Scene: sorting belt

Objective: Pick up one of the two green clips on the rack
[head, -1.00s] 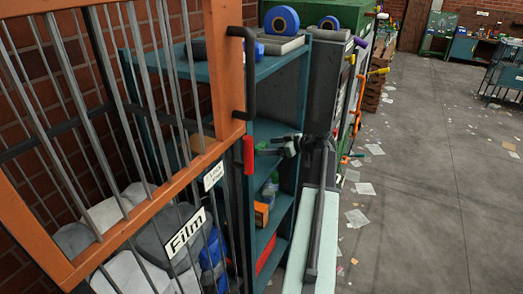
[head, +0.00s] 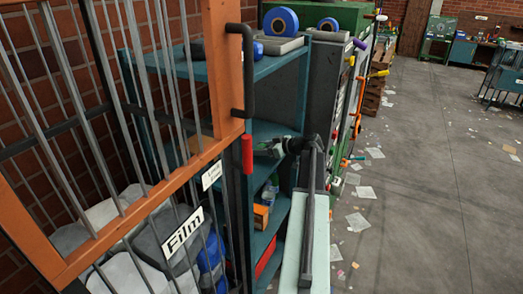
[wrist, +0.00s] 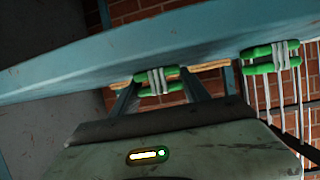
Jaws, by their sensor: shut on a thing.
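Two green clips with pale grey middles show in the wrist view at the edge of the blue rack shelf (wrist: 60,75). The nearer green clip (wrist: 141,77) is between the fingertips of my gripper (wrist: 160,84), which is shut on it. The clip still appears to be against the shelf edge. The other green clip (wrist: 257,52) is to the right, apart from my gripper. In the head view my gripper (head: 258,151) reaches left into the blue rack (head: 283,72). The clips cannot be made out there.
A barred cage with an orange frame (head: 190,165) and a dark handle stands close on the left. Blue tape rolls (head: 281,20) sit on top of the rack. Small items, including an orange box (head: 261,215), lie on lower shelves. The floor on the right is open, with scattered paper.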

